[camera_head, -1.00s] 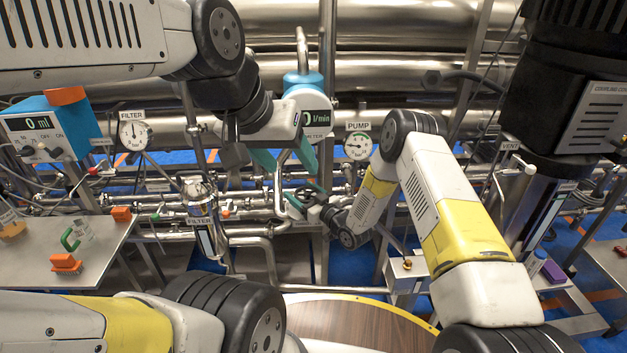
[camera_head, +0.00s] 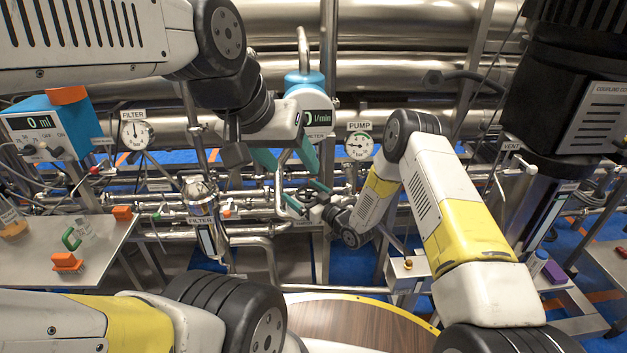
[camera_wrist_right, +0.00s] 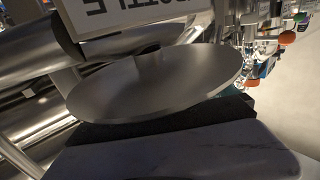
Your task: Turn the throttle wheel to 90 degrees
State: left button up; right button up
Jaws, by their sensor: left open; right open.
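The throttle wheel (camera_wrist_right: 155,85) shows in the right wrist view as a smooth grey metal disc, seen nearly edge-on. A white sign (camera_wrist_right: 130,15) behind it reads upside down, its visible letters ending in "TTLE". My right gripper (camera_head: 308,199) reaches in at the pipework in the head view and is open. A black pad and grey finger part of it lie just below the disc in the wrist view; I cannot tell whether they touch it. In the head view the wheel is hard to pick out behind the gripper. My left gripper (camera_head: 287,164) is open and empty, in front of the flow meter.
The flow meter (camera_head: 304,92) stands close behind my left gripper. A pump gauge (camera_head: 359,145) and filter gauge (camera_head: 136,132) flank the pipes. A filter housing (camera_head: 203,212) stands left. A grey side table (camera_head: 100,262) holds orange items. A round wooden table (camera_head: 350,322) lies in front.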

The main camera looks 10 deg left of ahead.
aim_at(312, 196)
jog(key=v, duration=0.7)
jog(key=shift+s+d, duration=0.2)
jog(key=shift+d, duration=0.05)
jog(key=shift+d, duration=0.1)
